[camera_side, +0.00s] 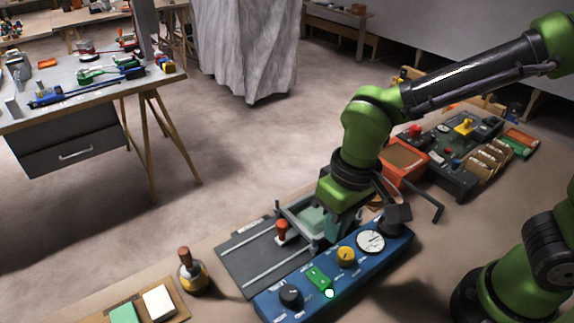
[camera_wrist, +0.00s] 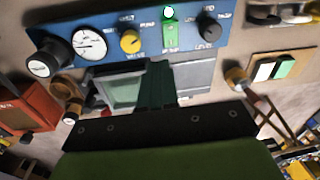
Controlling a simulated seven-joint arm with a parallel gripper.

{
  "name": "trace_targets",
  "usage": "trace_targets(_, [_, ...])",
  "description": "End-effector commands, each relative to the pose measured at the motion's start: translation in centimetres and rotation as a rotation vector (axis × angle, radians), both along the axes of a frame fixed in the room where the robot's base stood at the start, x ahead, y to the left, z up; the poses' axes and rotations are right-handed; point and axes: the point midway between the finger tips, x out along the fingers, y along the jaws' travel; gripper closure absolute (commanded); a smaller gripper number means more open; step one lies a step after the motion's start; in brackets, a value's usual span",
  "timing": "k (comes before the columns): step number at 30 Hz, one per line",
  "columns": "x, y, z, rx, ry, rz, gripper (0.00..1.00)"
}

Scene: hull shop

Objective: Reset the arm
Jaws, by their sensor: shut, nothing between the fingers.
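My gripper (camera_side: 333,236) is shut and empty, pointing down just behind the blue control panel (camera_side: 264,301). In the wrist view my gripper (camera_wrist: 156,82) shows as dark green fingers close together, below the panel (camera_wrist: 240,40). The panel carries a black knob (camera_side: 291,296), a green switch (camera_side: 319,279) beside a lit white lamp (camera_side: 329,293), a yellow knob (camera_side: 346,256) and a white dial gauge (camera_side: 370,241). I cannot tell whether the fingertips touch anything.
A grey railed plate (camera_side: 246,250) with a red-topped handle (camera_side: 282,230) lies behind the panel. An orange box (camera_side: 403,161) is at the right. Open floor lies beyond the bench.

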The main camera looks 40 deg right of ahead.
Motion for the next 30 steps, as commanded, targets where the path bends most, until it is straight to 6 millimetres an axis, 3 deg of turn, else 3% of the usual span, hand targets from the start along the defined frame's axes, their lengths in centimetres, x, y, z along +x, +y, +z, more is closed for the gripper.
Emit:
trace_targets(3, [0.1,-4.1,2.8,0.086,-0.094,-0.067,1.0])
trace_targets(9, [-0.8,-10.7,6.6,0.188,-0.291,-0.218,1.0])
trace_targets(15, [-2.0,-15.1,8.8,0.222,-0.452,-0.373,1.0])
trace_targets(21, [-2.2,-16.8,10.0,0.22,-0.515,-0.442,1.0])
trace_targets(30, [-2.1,-16.8,10.0,0.22,-0.513,-0.443,1.0])
